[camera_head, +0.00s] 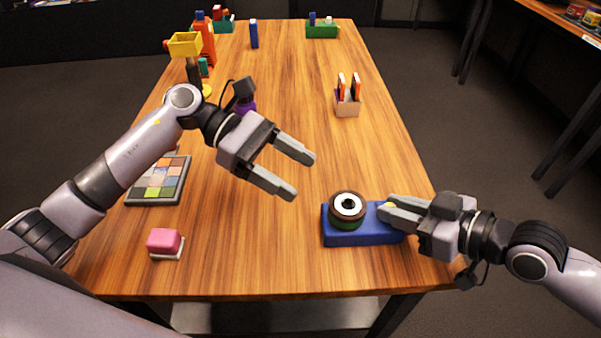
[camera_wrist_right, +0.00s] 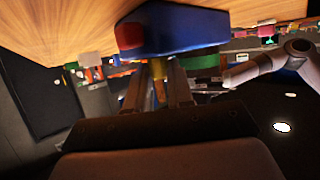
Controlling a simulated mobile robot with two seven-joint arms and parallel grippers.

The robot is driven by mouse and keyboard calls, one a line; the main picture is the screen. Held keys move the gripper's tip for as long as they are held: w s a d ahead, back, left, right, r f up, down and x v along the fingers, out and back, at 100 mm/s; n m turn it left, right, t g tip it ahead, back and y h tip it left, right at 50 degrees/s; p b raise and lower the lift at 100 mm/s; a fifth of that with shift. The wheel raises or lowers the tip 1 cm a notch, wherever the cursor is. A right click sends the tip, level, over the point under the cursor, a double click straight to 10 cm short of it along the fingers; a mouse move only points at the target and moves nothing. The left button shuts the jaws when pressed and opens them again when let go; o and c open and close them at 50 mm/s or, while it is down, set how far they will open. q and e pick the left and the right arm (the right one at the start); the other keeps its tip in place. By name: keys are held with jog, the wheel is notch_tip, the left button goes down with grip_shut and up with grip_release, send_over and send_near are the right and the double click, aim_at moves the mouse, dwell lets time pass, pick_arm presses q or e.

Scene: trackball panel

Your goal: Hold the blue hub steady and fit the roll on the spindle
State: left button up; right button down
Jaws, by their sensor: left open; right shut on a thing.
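The blue hub (camera_head: 360,237) is a low block near the table's front edge; it also shows in the right wrist view (camera_wrist_right: 180,32). A round roll-like piece (camera_head: 347,208), with a dark brown rim, white face and dark centre, sits on its left part above a green band. I cannot make out the spindle separately. My right gripper (camera_head: 385,208) is shut at the hub's right end, on a small yellow part (camera_wrist_right: 160,92) that seems to belong to the hub. My left gripper (camera_head: 303,178) is open and empty above the table, left of and behind the hub.
A pink block (camera_head: 163,241) and a tray of coloured squares (camera_head: 160,180) lie at left. A pale holder (camera_head: 347,104) with orange and dark pieces stands behind the hub. Several toys stand at the far left. The table's middle (camera_head: 300,90) is clear.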

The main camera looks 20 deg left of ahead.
pick_arm(q)
jog(key=shift+a+r, duration=0.15)
jog(key=shift+a, duration=0.05)
dwell(0.4)
jog(key=a+r, duration=0.6)
jog(key=a, duration=0.1)
jog(key=shift+w, duration=0.45)
jog(key=shift+a, duration=0.1)
dwell(0.3)
pick_arm(e)
jog(key=c, duration=0.9)
grip_release()
jog(key=shift+v, duration=6)
jog(key=shift+o, duration=0.3)
jog(key=shift+r, duration=0.1)
jog(key=shift+o, duration=1.2)
